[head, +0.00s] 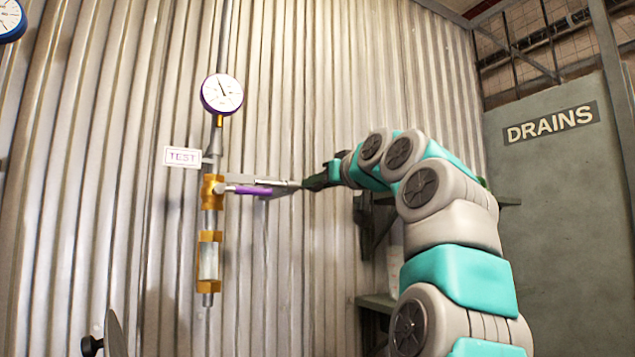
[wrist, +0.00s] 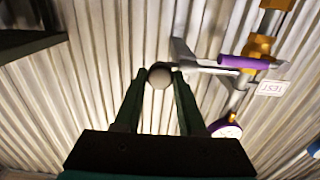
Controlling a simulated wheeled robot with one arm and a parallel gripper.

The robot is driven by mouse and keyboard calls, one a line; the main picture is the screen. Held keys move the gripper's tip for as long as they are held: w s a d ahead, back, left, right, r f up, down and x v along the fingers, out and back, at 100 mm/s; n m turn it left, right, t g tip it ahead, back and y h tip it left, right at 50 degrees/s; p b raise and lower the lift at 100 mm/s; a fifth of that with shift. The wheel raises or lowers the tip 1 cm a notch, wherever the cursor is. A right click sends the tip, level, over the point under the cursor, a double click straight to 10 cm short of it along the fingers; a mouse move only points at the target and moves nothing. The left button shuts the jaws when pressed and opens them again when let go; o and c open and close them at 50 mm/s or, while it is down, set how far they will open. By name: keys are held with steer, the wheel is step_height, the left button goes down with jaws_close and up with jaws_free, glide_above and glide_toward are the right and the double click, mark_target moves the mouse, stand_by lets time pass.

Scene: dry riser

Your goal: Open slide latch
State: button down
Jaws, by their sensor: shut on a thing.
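A valve with a purple lever (head: 250,190) and a brass body (head: 213,191) sits on a vertical pipe against the corrugated wall. A grey metal bar (head: 262,182) runs right from it along the lever; I take it to be the slide latch. In the wrist view the purple lever (wrist: 243,62) and grey bar (wrist: 205,68) are at upper right. My gripper (head: 297,186) is at the bar's right end. In the wrist view my gripper (wrist: 160,73) has its fingertips closed on a round grey knob (wrist: 160,77). How the knob joins the bar is hidden.
A round gauge (head: 221,94) and a TEST sign (head: 183,157) are above the valve. A brass-framed sight glass (head: 208,262) is below it. A green-grey DRAINS panel (head: 550,200) and shelves stand at right, partly behind my arm. The wall between is clear.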

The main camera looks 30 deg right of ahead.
steer(key=d+p, duration=0.1)
steer(key=d, duration=0.4)
steer(key=shift+d+p, duration=0.35)
steer(key=shift+p, duration=0.05)
steer(key=c, duration=0.5)
jaws_free()
steer(key=s+b, duration=0.2)
steer(key=s, duration=0.5)
steer(key=shift+s+d, duration=0.1)
steer(key=shift+s, duration=0.25)
